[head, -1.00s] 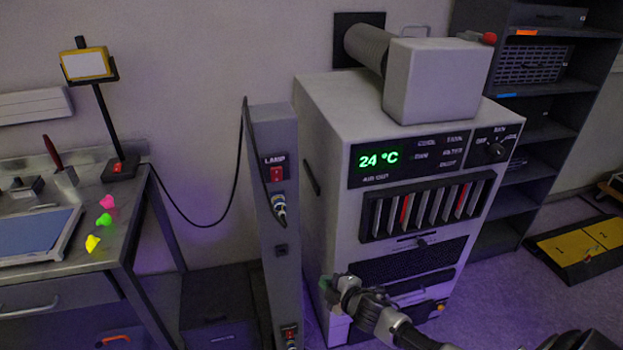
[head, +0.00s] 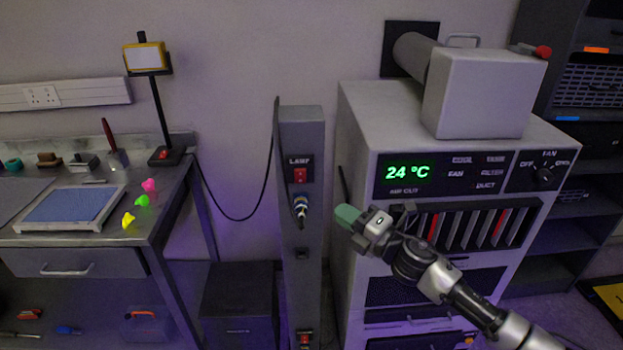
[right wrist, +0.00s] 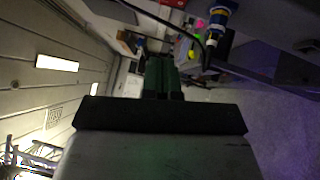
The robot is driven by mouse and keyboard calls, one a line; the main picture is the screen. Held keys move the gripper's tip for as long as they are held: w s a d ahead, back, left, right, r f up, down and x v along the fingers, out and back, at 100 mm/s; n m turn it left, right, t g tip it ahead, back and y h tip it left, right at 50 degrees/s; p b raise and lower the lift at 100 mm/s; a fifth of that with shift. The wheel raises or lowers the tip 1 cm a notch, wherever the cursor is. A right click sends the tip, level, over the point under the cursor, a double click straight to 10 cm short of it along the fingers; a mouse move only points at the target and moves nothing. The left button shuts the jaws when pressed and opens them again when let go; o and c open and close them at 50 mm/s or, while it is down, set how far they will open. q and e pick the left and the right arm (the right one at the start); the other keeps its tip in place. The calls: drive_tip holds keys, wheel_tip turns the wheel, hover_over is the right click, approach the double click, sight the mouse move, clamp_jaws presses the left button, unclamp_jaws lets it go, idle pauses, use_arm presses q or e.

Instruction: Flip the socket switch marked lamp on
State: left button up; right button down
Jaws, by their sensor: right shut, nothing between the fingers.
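The socket switch marked LAMP (head: 300,175) is a small red rocker high on a narrow grey post (head: 303,275), below its label. I cannot tell its on or off position. A plug with a blue and pale body (head: 301,208) sits in the post just below the switch; it also shows in the right wrist view (right wrist: 216,22). My right gripper (head: 347,216) has green fingertips, shut and empty, right of the post and lower than the switch, apart from it. The green fingers also show in the right wrist view (right wrist: 162,75). My left gripper is not in view.
A large air unit (head: 357,130) reading 24 °C stands close to the right of the post. A dark cable (head: 235,219) runs from the post to a lamp stand (head: 157,100) on the workbench (head: 150,225) at left. Another red switch (head: 305,338) is low on the post.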

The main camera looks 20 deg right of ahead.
drive_tip(key=p, duration=0.3)
approach(299, 172)
drive_tip(key=w+a, duration=0.1)
drive_tip(key=a, duration=0.3)
drive_tip(key=shift+w+d+r, duration=0.15)
drive_tip(key=shift+w, duration=0.6)
drive_tip(key=shift+w+d+r, duration=0.15)
drive_tip(key=shift+w, duration=0.65)
drive_tip(key=shift+w+d+r, duration=0.15)
drive_tip(key=shift+w, duration=0.6)
drive_tip(key=shift+p, duration=0.35)
